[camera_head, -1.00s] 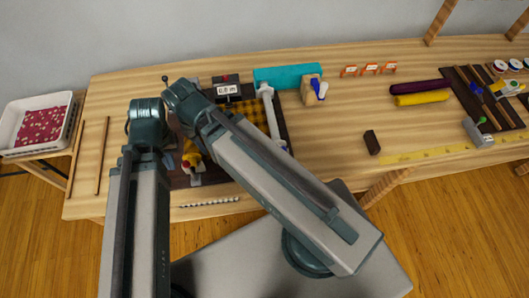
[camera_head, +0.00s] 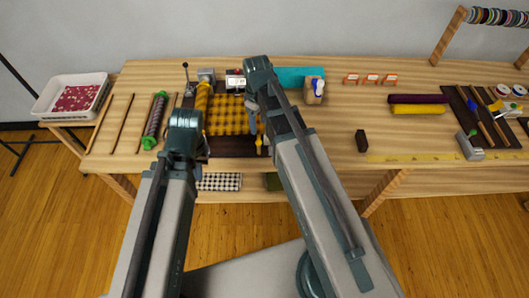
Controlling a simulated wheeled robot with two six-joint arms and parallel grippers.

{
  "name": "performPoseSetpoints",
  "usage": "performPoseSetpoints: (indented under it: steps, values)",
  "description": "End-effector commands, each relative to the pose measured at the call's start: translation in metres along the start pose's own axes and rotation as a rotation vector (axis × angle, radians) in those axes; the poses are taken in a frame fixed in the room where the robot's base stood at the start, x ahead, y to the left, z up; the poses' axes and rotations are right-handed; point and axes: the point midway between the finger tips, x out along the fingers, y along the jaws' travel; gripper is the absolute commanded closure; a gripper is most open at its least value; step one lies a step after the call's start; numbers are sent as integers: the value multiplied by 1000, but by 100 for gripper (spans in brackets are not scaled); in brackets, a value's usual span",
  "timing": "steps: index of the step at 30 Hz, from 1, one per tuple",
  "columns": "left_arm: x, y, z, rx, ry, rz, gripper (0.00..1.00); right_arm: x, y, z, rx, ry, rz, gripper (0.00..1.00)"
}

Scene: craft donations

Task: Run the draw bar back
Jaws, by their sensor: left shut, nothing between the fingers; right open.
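A dark board (camera_head: 225,146) on the table bears a yellow-and-black checked cloth (camera_head: 230,115), a yellow roll (camera_head: 203,97) at its left and a small display box (camera_head: 236,80) behind. I cannot pick out the draw bar for certain; my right arm covers the cloth's right edge, where a pale bar stood earlier. My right gripper (camera_head: 254,126) hangs over that edge, open, close to a small yellow piece (camera_head: 259,143); contact cannot be told. My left gripper (camera_head: 187,148) is shut and empty at the board's left front, its fingertips mostly hidden behind my own wrist.
A green-ended roller (camera_head: 154,121) and thin rods (camera_head: 122,124) lie left of the board. A small dark block (camera_head: 361,141) lies further right. The table's middle right is mostly clear.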

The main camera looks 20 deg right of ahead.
Motion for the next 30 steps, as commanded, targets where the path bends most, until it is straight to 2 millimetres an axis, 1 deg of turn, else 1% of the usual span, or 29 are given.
performPoseSetpoints:
  steps: [5, 11, 17, 30]
  values:
    - [2, 0, 0, 0, 0, 0, 100, 2, 0, 0, 0, 0, 0, 40]
    - [13, 1, -1, -1, 0, 0, 100, 13, 0, 0, 1, 0, 0, 40]
    - [35, 3, -2, -1, 0, 0, 100, 36, 0, 0, 1, 0, 0, 40]
    - [96, 9, -6, -2, 0, 0, 100, 96, 0, 0, 1, 0, 0, 40]
